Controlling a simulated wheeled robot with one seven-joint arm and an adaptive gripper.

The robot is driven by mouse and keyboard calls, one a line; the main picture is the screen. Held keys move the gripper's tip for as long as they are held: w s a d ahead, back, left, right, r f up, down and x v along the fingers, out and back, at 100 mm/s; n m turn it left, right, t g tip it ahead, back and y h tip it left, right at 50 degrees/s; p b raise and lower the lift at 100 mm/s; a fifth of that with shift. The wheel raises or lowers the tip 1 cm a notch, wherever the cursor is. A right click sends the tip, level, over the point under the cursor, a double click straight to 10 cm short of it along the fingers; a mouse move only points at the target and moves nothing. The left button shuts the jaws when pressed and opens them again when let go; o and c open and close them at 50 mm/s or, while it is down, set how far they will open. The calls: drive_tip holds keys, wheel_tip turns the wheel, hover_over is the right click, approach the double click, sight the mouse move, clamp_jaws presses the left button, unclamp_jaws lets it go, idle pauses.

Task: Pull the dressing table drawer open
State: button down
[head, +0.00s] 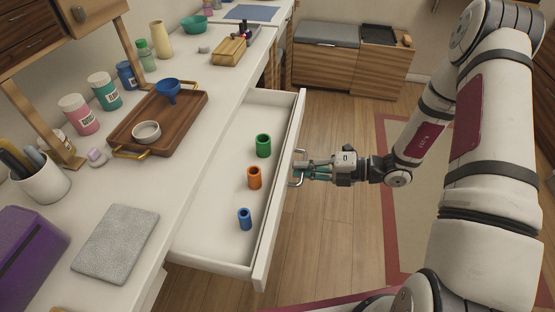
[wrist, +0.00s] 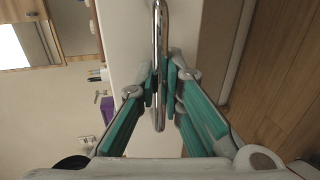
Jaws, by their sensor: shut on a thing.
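The white dressing table drawer (head: 218,215) stands well out from under the table top (head: 205,105) in the head view. Green (head: 263,145), orange (head: 254,178) and blue (head: 244,219) cylinders stand apart inside it. My gripper (head: 300,172) is at the drawer's front, on the metal bar handle (head: 296,180). In the wrist view, the teal-padded fingers of my gripper (wrist: 163,88) are shut on the shiny handle (wrist: 160,40), one on each side of the bar.
A wooden tray (head: 185,128) with a blue funnel-like cup and a small bowl sits on the table top. Jars, a pen cup (head: 42,180) and a grey cloth (head: 116,243) are nearby. Open wooden floor (head: 335,235) lies right of the drawer. A low wooden cabinet (head: 330,70) stands at the back.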

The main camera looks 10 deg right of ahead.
drive_tip(key=shift+f+v, duration=0.15)
drive_tip(key=shift+v, duration=0.7)
drive_tip(key=shift+f+v, duration=0.2)
drive_tip(key=shift+v, duration=0.65)
drive_tip(key=shift+f+v, duration=0.15)
drive_tip(key=shift+v, duration=0.7)
drive_tip(key=shift+d, duration=0.1)
drive_tip(key=c, duration=2)
unclamp_jaws()
drive_tip(key=shift+o, duration=0.2)
drive_tip(key=shift+d, duration=0.1)
drive_tip(key=v, duration=1.1)
drive_tip(key=shift+s+d, duration=0.2)
drive_tip(key=shift+d, duration=0.15)
drive_tip(key=shift+r, duration=0.1)
